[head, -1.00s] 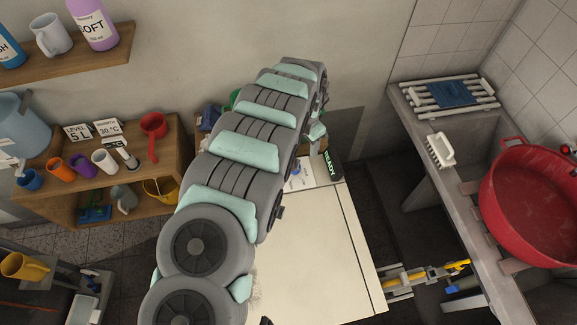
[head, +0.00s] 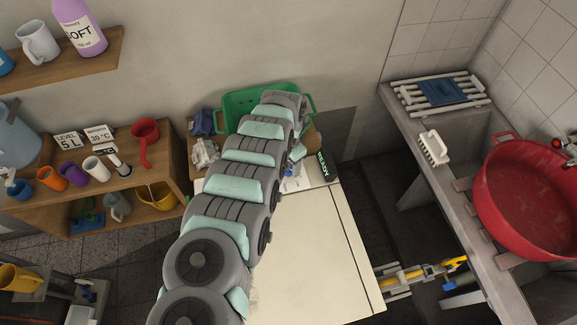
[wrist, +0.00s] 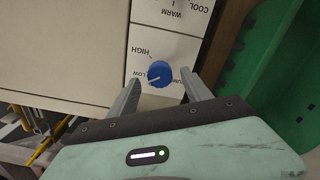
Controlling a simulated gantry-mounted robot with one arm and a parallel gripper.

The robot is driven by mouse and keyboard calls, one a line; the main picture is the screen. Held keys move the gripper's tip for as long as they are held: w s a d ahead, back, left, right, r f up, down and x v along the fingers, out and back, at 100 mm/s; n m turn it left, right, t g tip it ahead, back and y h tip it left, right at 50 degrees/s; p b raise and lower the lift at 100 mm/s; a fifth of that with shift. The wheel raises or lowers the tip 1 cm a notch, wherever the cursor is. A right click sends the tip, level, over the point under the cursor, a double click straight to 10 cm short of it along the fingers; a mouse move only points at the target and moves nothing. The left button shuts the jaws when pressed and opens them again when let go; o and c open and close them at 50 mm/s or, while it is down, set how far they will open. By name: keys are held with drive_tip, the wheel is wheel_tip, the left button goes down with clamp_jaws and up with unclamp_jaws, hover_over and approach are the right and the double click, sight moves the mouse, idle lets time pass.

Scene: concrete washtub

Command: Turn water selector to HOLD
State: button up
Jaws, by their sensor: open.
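A blue round knob (wrist: 160,74) sits on a white control panel (wrist: 178,48) in the wrist view. Labels around it read HIGH and LOW; a third is partly hidden by a finger. A pale mark on the knob points towards LOW. The word HOLD is not readable. Another panel section above reads COOL and WARM. My gripper (wrist: 160,77) is open, with one finger on each side of the knob; I cannot tell whether either touches it. In the head view the white machine top (head: 305,240) is visible, while my arm hides most of the panel and the gripper.
A green basket (head: 235,105) stands behind the machine and shows close to my gripper's right in the wrist view (wrist: 285,75). A READY sign (head: 324,165) stands at the machine's back edge. A red tub (head: 525,205) sits on the concrete washtub at right.

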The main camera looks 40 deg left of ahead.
drive_tip(key=shift+s+f, duration=0.1)
drive_tip(key=shift+f, duration=0.8)
clamp_jaws()
